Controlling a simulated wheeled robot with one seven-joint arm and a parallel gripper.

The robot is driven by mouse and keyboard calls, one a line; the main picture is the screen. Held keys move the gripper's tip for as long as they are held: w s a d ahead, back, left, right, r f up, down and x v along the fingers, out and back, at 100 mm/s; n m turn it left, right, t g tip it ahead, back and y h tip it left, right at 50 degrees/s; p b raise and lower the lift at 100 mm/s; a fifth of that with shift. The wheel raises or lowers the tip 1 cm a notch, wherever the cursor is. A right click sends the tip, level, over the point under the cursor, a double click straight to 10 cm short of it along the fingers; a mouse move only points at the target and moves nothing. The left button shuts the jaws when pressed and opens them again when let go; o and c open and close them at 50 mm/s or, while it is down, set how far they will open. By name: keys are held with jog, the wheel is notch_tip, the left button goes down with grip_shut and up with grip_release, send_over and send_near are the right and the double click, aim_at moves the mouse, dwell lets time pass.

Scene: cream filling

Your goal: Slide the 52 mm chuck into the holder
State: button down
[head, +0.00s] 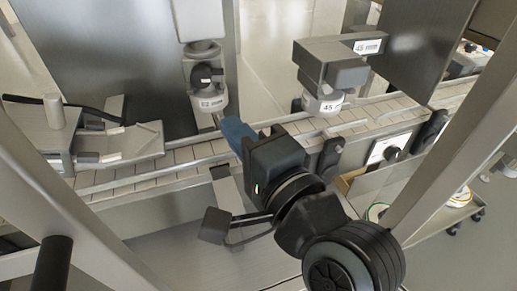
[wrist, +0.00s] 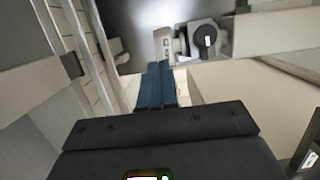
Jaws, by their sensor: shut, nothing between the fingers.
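The 52 mm chuck (head: 211,103), a pale grey cylinder with a white label, is at the lower end of a grey upright head with a dark knob (head: 206,75). I take this head as the holder (head: 193,66); I cannot tell how far the chuck sits in it. My gripper (head: 227,122) has its blue fingers shut and empty, just below and right of the chuck. In the wrist view the closed fingertips (wrist: 160,68) point at the labelled chuck (wrist: 166,44), with the knob (wrist: 205,38) to its right. Whether they touch it is unclear.
A second head labelled 45 mm (head: 332,66) stands to the right, with a 45 chuck (head: 323,103) under it. A conveyor with rails (head: 150,173) runs below both. A grey machine part (head: 70,140) is at left, and frame posts (head: 440,130) stand in front.

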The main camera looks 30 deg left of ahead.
aim_at(215, 108)
jog(key=shift+x, duration=1.9)
